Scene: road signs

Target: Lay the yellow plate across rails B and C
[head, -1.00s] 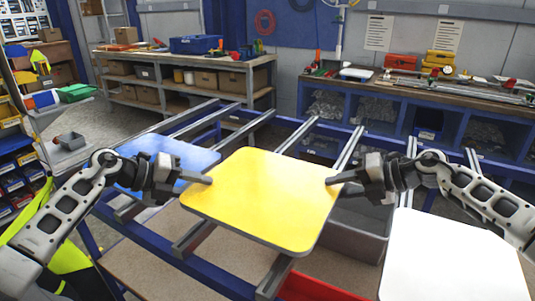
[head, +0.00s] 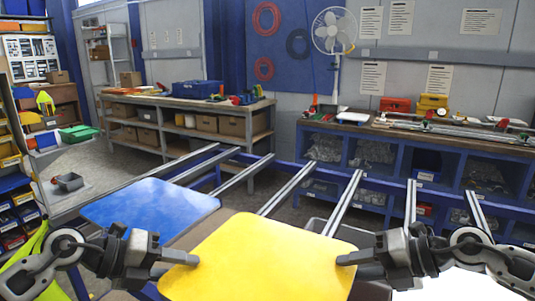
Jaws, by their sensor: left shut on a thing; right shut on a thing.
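The yellow plate (head: 262,262) is a flat rounded square at the bottom middle of the head view, and its near edge is cut off by the frame. My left gripper (head: 190,259) is shut on its left edge. My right gripper (head: 346,259) is shut on its right edge. Grey rails run away from me behind the plate: one pair (head: 286,189) beyond its middle and another rail (head: 343,203) beyond its right side. No rail letters are readable. The plate hides the rails' near parts, so I cannot tell whether it touches them.
A blue plate (head: 150,208) lies across rails at left. A white plate (head: 450,285) shows at bottom right, partly behind my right arm. More rails (head: 411,205) stand bare at right. Workbenches (head: 190,118) and a blue shelf unit (head: 375,165) line the back.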

